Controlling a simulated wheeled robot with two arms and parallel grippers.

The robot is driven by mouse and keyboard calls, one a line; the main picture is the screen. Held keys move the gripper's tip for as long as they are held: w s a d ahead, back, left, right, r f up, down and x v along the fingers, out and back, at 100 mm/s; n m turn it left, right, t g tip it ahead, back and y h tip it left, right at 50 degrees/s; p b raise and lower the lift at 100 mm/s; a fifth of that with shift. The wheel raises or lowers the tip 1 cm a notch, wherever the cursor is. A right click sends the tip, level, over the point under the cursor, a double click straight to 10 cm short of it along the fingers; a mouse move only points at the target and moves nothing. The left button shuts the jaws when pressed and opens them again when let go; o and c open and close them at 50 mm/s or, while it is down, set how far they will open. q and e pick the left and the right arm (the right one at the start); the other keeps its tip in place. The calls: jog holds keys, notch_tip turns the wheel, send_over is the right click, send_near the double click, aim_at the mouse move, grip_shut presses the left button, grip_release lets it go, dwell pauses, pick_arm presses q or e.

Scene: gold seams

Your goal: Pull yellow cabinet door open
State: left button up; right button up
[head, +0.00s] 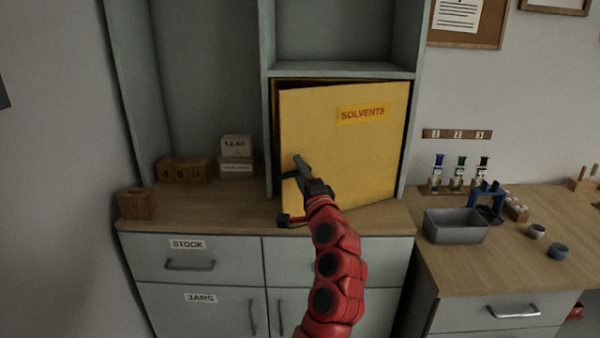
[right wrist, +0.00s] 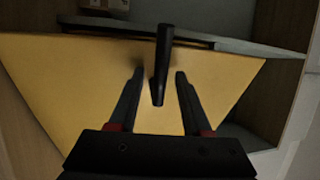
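The yellow cabinet door (head: 365,150) carries a "SOLVENTS" label and stands slightly ajar. A dark gap shows along its left and top edges. My right gripper (head: 288,197) is at the door's lower left part, in front of its face. In the right wrist view, the yellow door (right wrist: 85,85) fills the middle, and a dark bar handle (right wrist: 162,60) lies between the two fingers of my right gripper (right wrist: 158,72). The fingers are apart, with space on both sides of the bar. My left gripper is not in view.
Wooden blocks (head: 185,170) and small boxes (head: 236,155) stand on the counter left of the door. A grey tray (head: 455,227), a blue stand and small cups are on the right bench. Drawers (head: 190,258) lie below. The counter before the blocks is mostly clear.

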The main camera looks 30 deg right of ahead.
jog(key=p+v, duration=1.4)
jog(key=v, duration=0.3)
jog(key=shift+s+a, duration=0.15)
jog(key=shift+a, duration=0.05)
jog(key=shift+f, duration=0.1)
jog(key=shift+c, duration=0.2)
